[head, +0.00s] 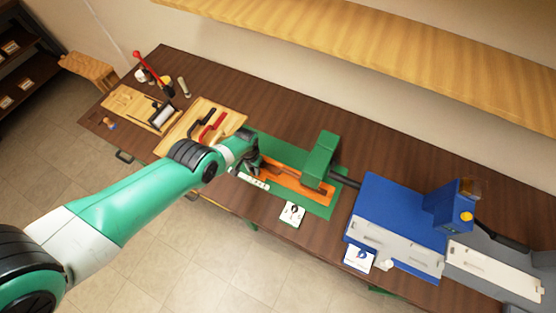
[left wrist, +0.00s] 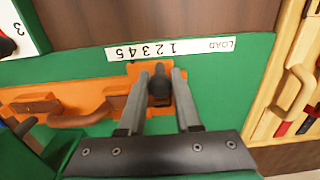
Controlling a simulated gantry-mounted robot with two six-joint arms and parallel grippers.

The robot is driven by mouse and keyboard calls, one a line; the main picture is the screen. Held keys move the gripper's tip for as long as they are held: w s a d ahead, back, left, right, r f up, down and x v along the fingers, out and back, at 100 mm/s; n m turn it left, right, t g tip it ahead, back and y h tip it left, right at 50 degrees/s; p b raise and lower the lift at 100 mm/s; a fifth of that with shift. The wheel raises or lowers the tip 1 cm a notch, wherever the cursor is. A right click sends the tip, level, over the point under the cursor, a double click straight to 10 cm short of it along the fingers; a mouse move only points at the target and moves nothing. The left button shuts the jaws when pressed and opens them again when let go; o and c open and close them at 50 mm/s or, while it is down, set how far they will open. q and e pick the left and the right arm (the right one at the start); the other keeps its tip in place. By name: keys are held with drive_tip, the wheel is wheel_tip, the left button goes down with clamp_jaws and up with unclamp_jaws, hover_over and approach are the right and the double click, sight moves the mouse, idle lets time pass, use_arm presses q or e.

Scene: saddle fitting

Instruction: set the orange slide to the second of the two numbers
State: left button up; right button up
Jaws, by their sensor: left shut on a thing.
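My left gripper (head: 257,170) is at the left end of the green fixture. In the left wrist view my left gripper (left wrist: 161,75) is shut around a dark upright knob (left wrist: 158,87) on the orange slide (left wrist: 137,70). A white scale strip (left wrist: 170,48) beside it shows LOAD and numbers 1 to 5, upside down. The slide's plate lies beside the numbered part, away from LOAD; the exact number is unclear. The orange slide (head: 300,190) also shows in the head view. A white card (left wrist: 10,35) shows a 3; its other marks are cut off. My right gripper is not in view.
A green block (head: 321,160) stands over the orange track. The instruction card (head: 292,213) lies at the fixture's front edge. A blue machine (head: 400,205) stands to the right. A wooden tool board (head: 225,120) with red and black tools lies to the left.

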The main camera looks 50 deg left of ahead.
use_arm(q)
drive_tip(key=shift+w+d, duration=0.3)
drive_tip(key=shift+d, duration=0.35)
drive_tip(key=shift+w+d, duration=0.1)
drive_tip(key=shift+d, duration=0.1)
drive_tip(key=shift+w+d, duration=0.1)
drive_tip(key=shift+d, duration=0.1)
drive_tip(key=o, duration=0.7)
drive_tip(key=shift+d, duration=0.15)
drive_tip(key=shift+o, duration=0.9)
drive_tip(key=shift+w+d, duration=0.1)
